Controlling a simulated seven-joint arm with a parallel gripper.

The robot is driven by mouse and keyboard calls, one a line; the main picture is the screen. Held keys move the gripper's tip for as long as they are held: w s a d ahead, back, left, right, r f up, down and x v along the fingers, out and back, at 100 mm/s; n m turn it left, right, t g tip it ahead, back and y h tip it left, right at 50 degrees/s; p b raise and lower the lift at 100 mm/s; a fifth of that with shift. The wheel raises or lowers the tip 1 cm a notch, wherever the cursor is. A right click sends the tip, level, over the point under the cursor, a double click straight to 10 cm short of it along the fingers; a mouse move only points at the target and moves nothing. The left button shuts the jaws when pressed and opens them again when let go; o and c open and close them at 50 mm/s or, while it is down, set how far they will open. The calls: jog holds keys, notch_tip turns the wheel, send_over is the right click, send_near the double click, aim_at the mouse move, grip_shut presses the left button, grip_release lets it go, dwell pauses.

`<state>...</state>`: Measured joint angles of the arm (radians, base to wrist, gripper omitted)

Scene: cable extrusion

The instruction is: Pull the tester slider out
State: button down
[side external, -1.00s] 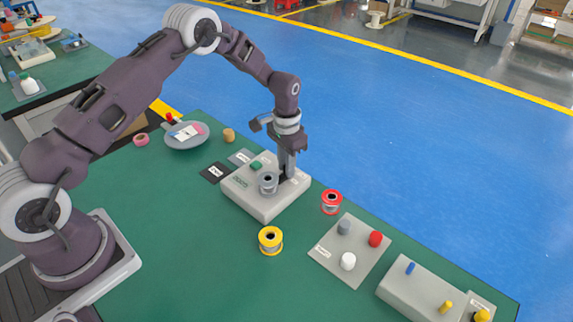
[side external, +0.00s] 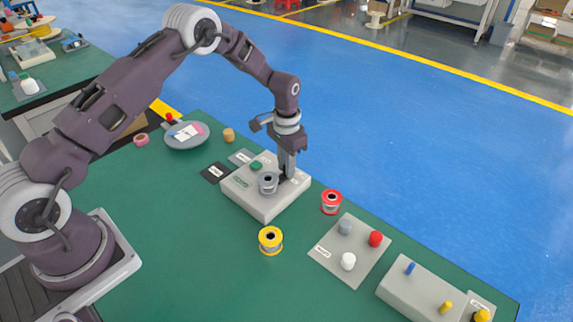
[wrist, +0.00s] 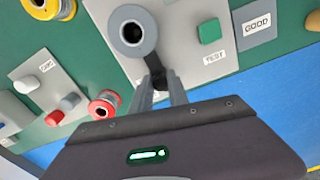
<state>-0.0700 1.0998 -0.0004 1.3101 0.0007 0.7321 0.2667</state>
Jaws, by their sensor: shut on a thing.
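The tester (side external: 255,204) is a light grey box on the green table, with a green button (side external: 256,166) on top. The black tester slider (wrist: 156,72) sits beside the spool, between my fingertips. My gripper (side external: 287,177) points down at the right part of the tester and is shut on the slider. The fingers hide part of the slider, and it is too small to tell how far out it stands.
A red spool (side external: 331,202) stands close to the right of the tester, and a yellow spool (side external: 270,241) in front. A grey plate (side external: 338,273) with pegs and a grey block (side external: 415,292) lie further right. The table left of the yellow spool is clear.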

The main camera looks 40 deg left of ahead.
jog(key=shift+w+r, duration=0.15)
jog(key=shift+w, duration=1.45)
jog(key=c, duration=1.3)
grip_release()
notch_tip(320, 180, up, 7)
jog(key=shift+f, duration=0.1)
jog(key=shift+r, duration=0.2)
